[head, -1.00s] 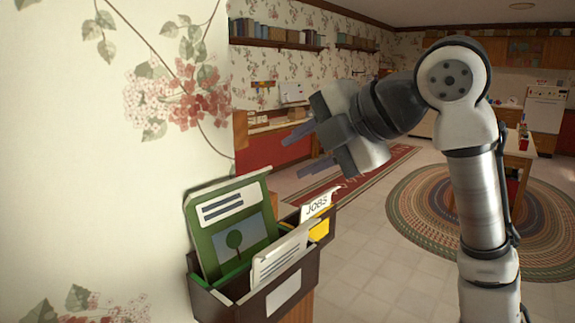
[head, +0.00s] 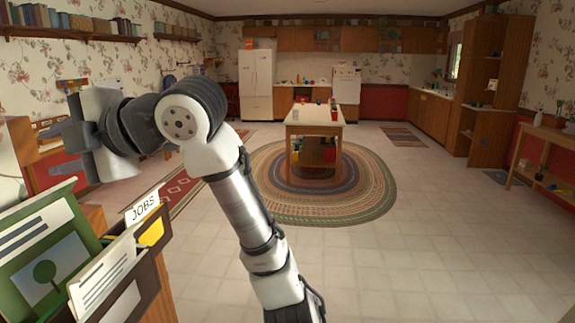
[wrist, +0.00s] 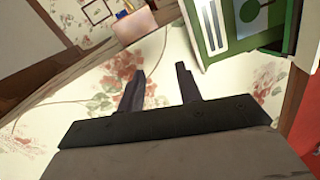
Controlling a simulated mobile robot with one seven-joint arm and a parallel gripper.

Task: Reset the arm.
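My gripper (head: 62,144) is at the left of the head view, at the end of my bent arm, pointing left. In the wrist view its two dark fingers (wrist: 158,88) stand apart with nothing between them, so it is open and empty. It is above and a little beyond a dark wall file holder (head: 150,277). The holder carries a green booklet with a tree picture (head: 45,262), white papers (head: 100,275) and a tab marked JOBS (head: 142,208). The green booklet also shows in the wrist view (wrist: 215,25), apart from the fingers.
A wooden island table (head: 315,116) stands on a round braided rug (head: 330,199). A red runner rug (head: 178,190) lies behind my arm. Shelves (head: 75,37) hang on the left wall. The tiled floor (head: 430,235) at centre right is clear.

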